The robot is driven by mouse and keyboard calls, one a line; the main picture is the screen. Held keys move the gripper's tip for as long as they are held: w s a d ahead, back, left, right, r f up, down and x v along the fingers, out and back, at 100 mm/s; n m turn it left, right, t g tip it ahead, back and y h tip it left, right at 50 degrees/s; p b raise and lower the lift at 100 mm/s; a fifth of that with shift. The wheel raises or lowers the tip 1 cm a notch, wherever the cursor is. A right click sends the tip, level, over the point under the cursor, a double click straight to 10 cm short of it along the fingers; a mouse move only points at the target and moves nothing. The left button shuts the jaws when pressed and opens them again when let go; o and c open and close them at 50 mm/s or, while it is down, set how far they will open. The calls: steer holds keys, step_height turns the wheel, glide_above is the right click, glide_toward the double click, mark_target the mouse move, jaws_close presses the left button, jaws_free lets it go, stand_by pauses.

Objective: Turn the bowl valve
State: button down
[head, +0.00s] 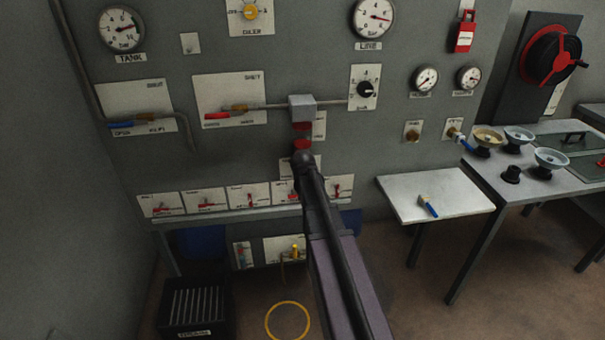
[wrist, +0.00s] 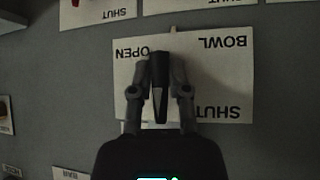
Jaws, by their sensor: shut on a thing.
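The bowl valve's white placard (wrist: 228,75) fills the middle of the wrist view, upside down, with the words BOWL, OPEN and SHUT. My gripper (wrist: 160,62) is in front of it, with its two dark fingers closed in from both sides. A dark narrow piece, apparently the bowl valve's handle (wrist: 160,82), lies between the fingers, near the word OPEN. The fingers cover much of it, so its exact angle is hard to tell. In the head view my own arm hides the gripper and the handle.
Several placards with red levers (head: 205,203) form a row low on the grey panel. A pipe with a red-handled valve (head: 232,110) runs above. A small metal side table (head: 455,205) stands at right. A black crate (head: 175,318) is on the floor at left.

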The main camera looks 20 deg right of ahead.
steer(key=shift+w, duration=0.15)
steer(key=c, duration=0.6)
jaws_free()
steer(key=shift+r, duration=0.1)
